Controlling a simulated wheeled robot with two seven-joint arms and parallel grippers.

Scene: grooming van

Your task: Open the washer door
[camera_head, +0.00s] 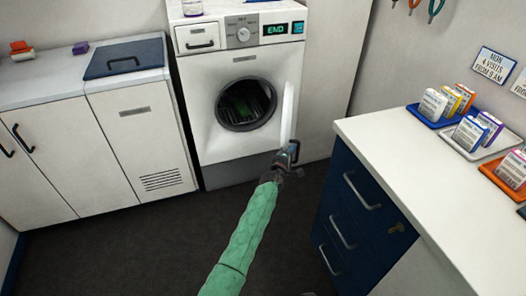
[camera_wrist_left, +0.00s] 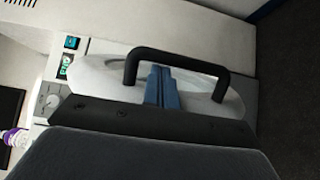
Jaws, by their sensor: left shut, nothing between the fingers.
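The white washer (camera_head: 240,75) stands against the back wall, its display reading END. Its round door (camera_head: 289,110) stands swung out to the right, seen nearly edge-on, and the dark drum opening (camera_head: 247,104) is uncovered with something green inside. In the left wrist view the pale door (camera_wrist_left: 95,72) carries a black bar handle (camera_wrist_left: 180,60). My left gripper (camera_head: 291,154) is at the door's lower outer edge. Its blue fingers (camera_wrist_left: 161,88) are shut with nothing between them and appear within the handle's loop; whether they touch the bar is unclear.
A white counter (camera_head: 400,150) with blue drawers (camera_head: 362,210) stands close to the right of my left gripper, holding trays of small boxes. White cabinets (camera_head: 135,130) stand left of the washer. Dark floor (camera_head: 130,250) is clear in front of them.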

